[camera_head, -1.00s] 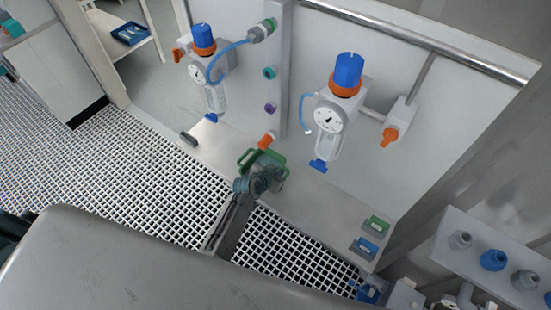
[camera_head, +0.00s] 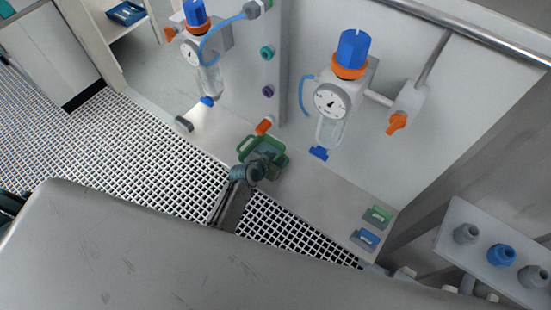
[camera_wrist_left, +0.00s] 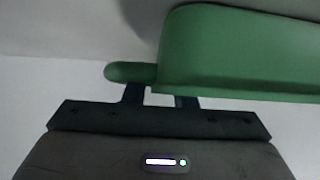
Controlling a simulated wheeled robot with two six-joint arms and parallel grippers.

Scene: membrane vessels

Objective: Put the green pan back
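The green pan (camera_head: 246,144) lies on the grey ledge below the panel, in the middle of the head view. My left gripper (camera_head: 262,164) is at its near side and covers part of it. In the left wrist view the pan (camera_wrist_left: 240,52) fills the upper right, with a short rounded green bar at its left end. Two dark fingers of my left gripper (camera_wrist_left: 160,98) stand apart and reach up to the pan's lower edge. Their tips are hidden behind the green part, so I cannot tell whether they grip it. My right gripper is not in view.
Two gauge units with blue knobs (camera_head: 353,50) hang on the panel behind the ledge. An orange fitting (camera_head: 264,125) is just behind the pan. Small green (camera_head: 377,215) and blue (camera_head: 365,238) labelled pieces lie at the ledge's right end. The ledge between is clear.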

